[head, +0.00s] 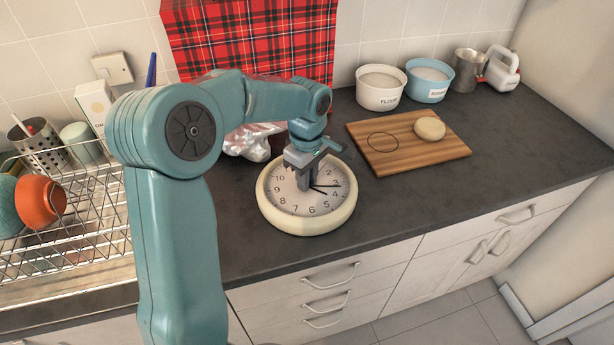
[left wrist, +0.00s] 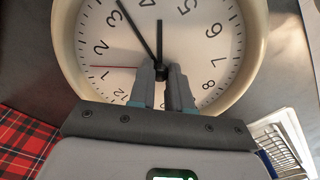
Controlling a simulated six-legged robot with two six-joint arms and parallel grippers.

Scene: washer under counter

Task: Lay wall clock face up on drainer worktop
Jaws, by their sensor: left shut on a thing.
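The wall clock (head: 302,208) is round with a cream rim and a white numbered face. It is level and face up over the dark worktop (head: 240,240), near its front edge; I cannot tell whether it touches the surface. My left gripper (head: 306,184) comes down on it from above and is shut on it near the middle of the face. In the left wrist view the fingertips (left wrist: 164,76) meet at the hub of the clock face (left wrist: 112,48). My right gripper is not in view.
A wire dish rack (head: 85,215) with an orange bowl (head: 40,201) stands at the left. A wooden board (head: 392,150) with dough (head: 430,128) lies to the right. A flour tub (head: 381,92) and other containers stand behind it. A crumpled bag (head: 248,145) lies behind the clock.

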